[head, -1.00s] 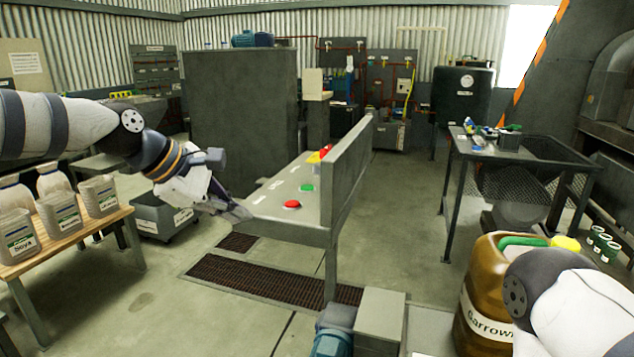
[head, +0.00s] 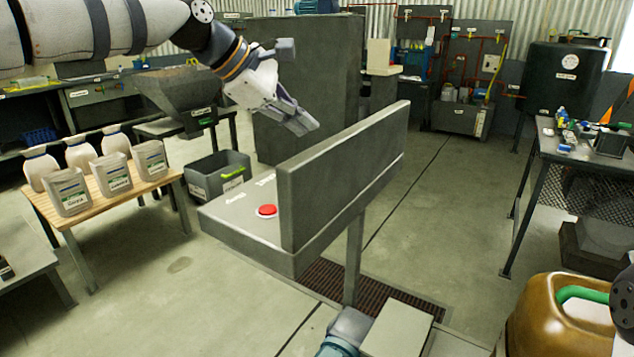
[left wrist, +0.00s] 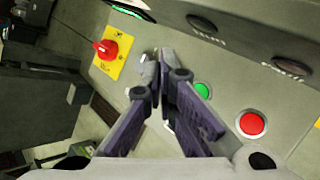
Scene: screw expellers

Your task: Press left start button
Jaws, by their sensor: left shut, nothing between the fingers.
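The control console (head: 225,220) stands in the middle of the head view, and its upright panel (head: 345,170) hides part of the sloped face. A red button (head: 266,211) shows there. The left wrist view shows a green button (left wrist: 203,90), a red button (left wrist: 251,124) and a red knob (left wrist: 104,49) on a yellow plate. Which button is the left start button I cannot tell. My left gripper (head: 300,122) is shut and empty, above the console near the panel's far side. In the left wrist view its fingertips (left wrist: 158,62) appear between the red knob and green button.
Jugs stand on a wooden table (head: 60,218) at left. A grey bin (head: 218,176) lies behind the console. A dark table (head: 580,155) stands at right, and a brown canister (head: 560,320) is at lower right. The floor between console and dark table is clear.

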